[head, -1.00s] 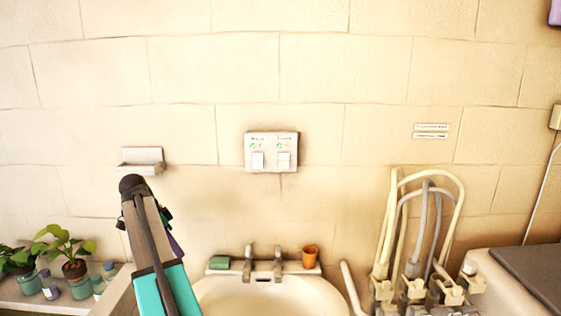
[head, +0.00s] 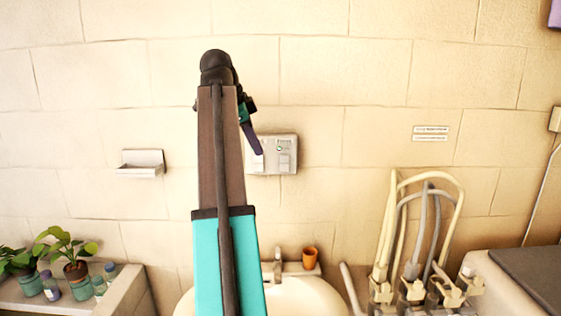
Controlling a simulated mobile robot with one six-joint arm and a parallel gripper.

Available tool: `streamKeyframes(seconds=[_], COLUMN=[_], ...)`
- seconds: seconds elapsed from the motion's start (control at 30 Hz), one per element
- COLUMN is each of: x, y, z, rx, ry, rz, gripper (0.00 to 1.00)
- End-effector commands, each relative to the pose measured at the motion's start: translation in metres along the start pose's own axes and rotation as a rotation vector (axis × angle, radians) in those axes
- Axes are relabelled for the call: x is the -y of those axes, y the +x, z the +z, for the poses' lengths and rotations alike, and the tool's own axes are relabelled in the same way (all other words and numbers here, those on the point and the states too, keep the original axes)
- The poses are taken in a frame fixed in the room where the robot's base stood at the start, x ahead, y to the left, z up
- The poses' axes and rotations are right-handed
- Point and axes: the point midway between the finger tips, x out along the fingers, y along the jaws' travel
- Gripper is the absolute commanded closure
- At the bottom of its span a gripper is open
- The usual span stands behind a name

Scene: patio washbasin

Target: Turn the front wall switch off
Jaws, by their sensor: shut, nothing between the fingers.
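A white wall switch panel (head: 285,165) is fixed to the wall above the basin. Its right rocker switch (head: 284,160) shows, with small dark lettering above it. The left rocker is hidden behind my arm and gripper. My gripper (head: 258,150) is shut and empty, its purple fingertips pointing down and right over the left part of the panel. I cannot tell whether the fingertips touch the panel or hang in front of it. The on or off position of the switches is too small to tell.
The white basin (head: 300,297) is below, partly hidden by my arm, with an orange cup (head: 310,258) on its ledge. A soap dish (head: 140,163) is on the wall at left. Potted plants (head: 73,262) stand lower left; looped hoses (head: 425,225) rise at right.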

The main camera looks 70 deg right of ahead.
Motion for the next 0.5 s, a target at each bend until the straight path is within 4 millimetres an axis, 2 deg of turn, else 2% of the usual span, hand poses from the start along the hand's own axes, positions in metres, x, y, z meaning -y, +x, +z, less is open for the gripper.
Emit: streamKeyframes(seconds=[0.03,0.1,0.2,0.5], x=[-0.002,-0.005,-0.008,-0.009], y=[-0.008,-0.014,-0.018,-0.019], z=[-0.017,-0.032,-0.045,-0.048], rx=[-0.007,-0.013,-0.019,-0.021], ry=[0.024,0.047,0.065,0.07], rz=[-0.008,-0.015,-0.019,-0.02], gripper=[1.0,1.0,1.0,1.0])
